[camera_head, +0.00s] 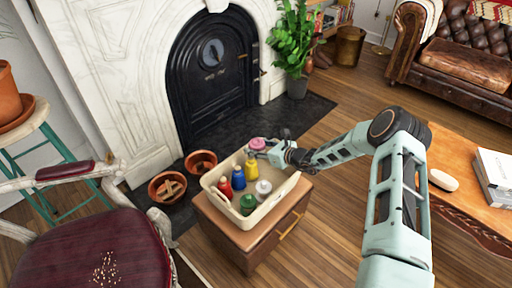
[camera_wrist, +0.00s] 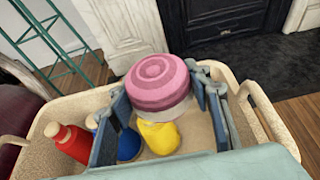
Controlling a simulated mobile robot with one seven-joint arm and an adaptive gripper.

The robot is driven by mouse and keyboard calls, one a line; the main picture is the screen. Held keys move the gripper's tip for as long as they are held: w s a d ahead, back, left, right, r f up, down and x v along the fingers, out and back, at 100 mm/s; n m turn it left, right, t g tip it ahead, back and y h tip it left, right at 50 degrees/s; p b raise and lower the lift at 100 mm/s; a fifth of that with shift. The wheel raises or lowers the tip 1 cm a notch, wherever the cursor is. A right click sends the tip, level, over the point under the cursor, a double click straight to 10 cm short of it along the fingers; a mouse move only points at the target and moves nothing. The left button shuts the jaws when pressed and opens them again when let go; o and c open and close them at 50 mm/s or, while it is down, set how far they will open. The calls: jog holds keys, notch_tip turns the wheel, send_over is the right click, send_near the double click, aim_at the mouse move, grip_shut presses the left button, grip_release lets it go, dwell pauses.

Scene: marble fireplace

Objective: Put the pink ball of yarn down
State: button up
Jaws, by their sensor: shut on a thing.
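The pink ball of yarn (camera_wrist: 157,82) is held between the two fingers of my gripper (camera_wrist: 163,105) in the wrist view. It shows small and pink at the far side of the cream tray in the head view (camera_head: 257,144). My gripper (camera_head: 268,148) is shut on it there, over the tray (camera_head: 214,193). The yarn hides part of the yellow bottle's surroundings in the wrist view.
The tray stands on a small wooden cabinet (camera_head: 245,238). In it are a red bottle (camera_head: 238,178), a blue one (camera_head: 225,188), a yellow one (camera_head: 251,169), a green one (camera_head: 247,204) and a white one (camera_head: 263,188). Two terracotta bowls (camera_head: 167,187) sit beside the cabinet.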

jog(key=o, duration=1.2)
jog(key=shift+r, duration=0.1)
jog(key=shift+c, duration=0.2)
jog(key=shift+r+p, duration=0.4)
jog(key=shift+r, duration=0.05)
jog(key=p+v, duration=0.2)
jog(key=v, duration=1)
